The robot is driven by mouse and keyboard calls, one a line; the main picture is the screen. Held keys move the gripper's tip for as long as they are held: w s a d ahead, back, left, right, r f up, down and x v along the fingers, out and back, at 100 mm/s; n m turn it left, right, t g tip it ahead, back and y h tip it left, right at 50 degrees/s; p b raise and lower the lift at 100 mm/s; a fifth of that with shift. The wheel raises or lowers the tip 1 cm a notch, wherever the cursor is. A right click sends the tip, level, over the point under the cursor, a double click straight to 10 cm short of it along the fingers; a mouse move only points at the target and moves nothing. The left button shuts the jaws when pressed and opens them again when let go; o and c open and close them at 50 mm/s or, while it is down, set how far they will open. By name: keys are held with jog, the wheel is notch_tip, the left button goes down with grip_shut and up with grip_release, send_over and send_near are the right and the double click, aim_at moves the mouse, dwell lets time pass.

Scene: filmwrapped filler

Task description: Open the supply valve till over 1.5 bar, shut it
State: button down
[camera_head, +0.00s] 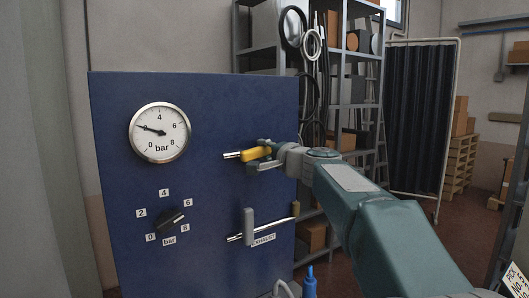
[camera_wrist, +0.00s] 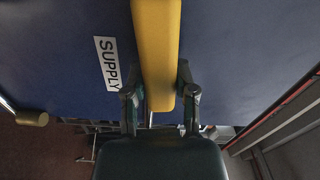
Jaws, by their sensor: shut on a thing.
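The yellow supply valve handle (camera_head: 256,153) is on the blue panel, roughly in line with its short silver pipe (camera_head: 232,155). My gripper (camera_head: 262,160) is shut on this handle. In the wrist view the yellow handle (camera_wrist: 157,50) runs between both fingers of my gripper (camera_wrist: 160,98), beside the white SUPPLY label (camera_wrist: 107,64). The round pressure gauge (camera_head: 159,132) is at the panel's upper left. My gripper and wrist partly hide the valve body in the head view.
Below is the exhaust valve with an upright grey handle (camera_head: 248,226) across its pipe. Shelving (camera_head: 345,90) with hanging hoses and a dark folding screen (camera_head: 420,110) stand behind.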

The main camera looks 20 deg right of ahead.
aim_at(239, 134)
jog(key=n, duration=0.1)
jog(key=r+n, duration=0.1)
jog(key=n, duration=0.2)
jog(key=shift+a+r, duration=0.2)
jog(key=shift+a, duration=0.1)
jog(key=n, duration=0.2)
jog(key=a+r+n, duration=0.1)
jog(key=n, duration=0.1)
jog(key=shift+s+a+r, duration=0.1)
jog(key=shift+s+r, duration=0.1)
jog(key=n, duration=0.1)
jog(key=a+n, duration=0.1)
jog(key=n, duration=0.2)
jog(key=shift+s+a+r, duration=0.15)
jog(key=shift+s+r, duration=0.05)
jog(key=shift+r, duration=0.15)
jog(key=shift+s+a+r+n, duration=0.1)
jog(key=shift+a+n, duration=0.2)
jog(key=shift+n, duration=0.4)
jog(key=shift+s+a+f+n, duration=0.1)
jog(key=shift+a+n, duration=0.15)
jog(key=shift+n, duration=0.45)
jog(key=shift+s+a+r+n, duration=0.1)
jog(key=shift+a+n, duration=0.2)
jog(key=shift+n, duration=0.4)
jog(key=shift+c, duration=2.3)
grip_release()
jog(key=shift+o, duration=0.3)
jog(key=shift+a+r, duration=0.1)
